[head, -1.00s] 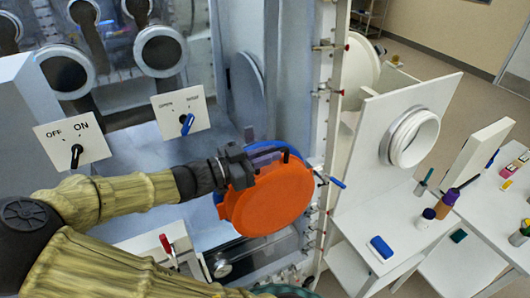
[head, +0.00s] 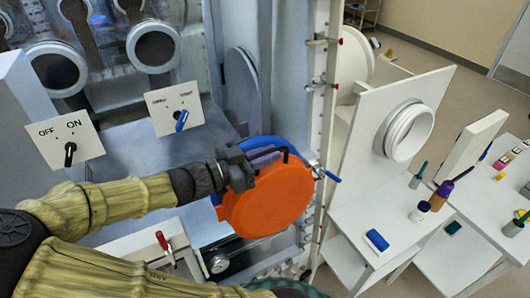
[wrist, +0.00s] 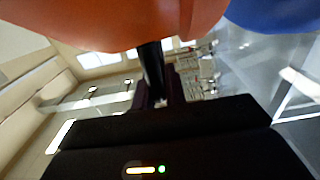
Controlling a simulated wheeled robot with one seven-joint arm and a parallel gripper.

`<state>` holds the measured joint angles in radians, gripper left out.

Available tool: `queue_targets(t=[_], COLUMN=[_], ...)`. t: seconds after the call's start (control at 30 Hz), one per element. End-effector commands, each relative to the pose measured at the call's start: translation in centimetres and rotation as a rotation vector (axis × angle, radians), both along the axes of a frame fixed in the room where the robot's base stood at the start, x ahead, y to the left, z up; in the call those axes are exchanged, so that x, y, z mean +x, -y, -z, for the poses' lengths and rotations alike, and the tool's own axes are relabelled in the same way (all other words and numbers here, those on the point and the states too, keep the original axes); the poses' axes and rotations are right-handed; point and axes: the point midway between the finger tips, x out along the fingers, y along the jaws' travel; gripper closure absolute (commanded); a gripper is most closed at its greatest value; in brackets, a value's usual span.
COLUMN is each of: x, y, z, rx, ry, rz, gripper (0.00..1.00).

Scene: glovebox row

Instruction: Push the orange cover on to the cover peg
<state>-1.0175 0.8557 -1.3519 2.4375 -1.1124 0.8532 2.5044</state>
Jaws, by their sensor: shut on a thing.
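The round orange cover (head: 268,202) stands upright, its flat face toward the head camera. My gripper (head: 262,160) is at its upper left edge, shut on the cover's black handle. In the wrist view my gripper (wrist: 156,90) is around this dark handle (wrist: 150,62), and the cover (wrist: 110,22) fills the top. A blue round part (head: 280,146) sits behind the cover and also shows in the wrist view (wrist: 275,14); I cannot tell whether they touch. I cannot make out the cover peg; it may be hidden behind the cover.
A post with clamps (head: 325,110) and a blue lever (head: 333,176) stand close right of the cover. A red-handled clamp (head: 162,242) is at lower left. Switch plates (head: 174,109) are behind. A white panel with a ring port (head: 405,132) and a cluttered bench (head: 375,212) are at right.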

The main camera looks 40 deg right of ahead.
Motion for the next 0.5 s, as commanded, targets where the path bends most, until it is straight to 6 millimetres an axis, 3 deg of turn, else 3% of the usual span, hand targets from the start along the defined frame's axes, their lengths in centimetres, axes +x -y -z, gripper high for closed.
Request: queue_targets(t=[0.5], x=[-1.2], y=[-0.3], z=[-0.2], rx=[-0.003], ry=[-0.001], rz=[0.0], gripper=[1.0])
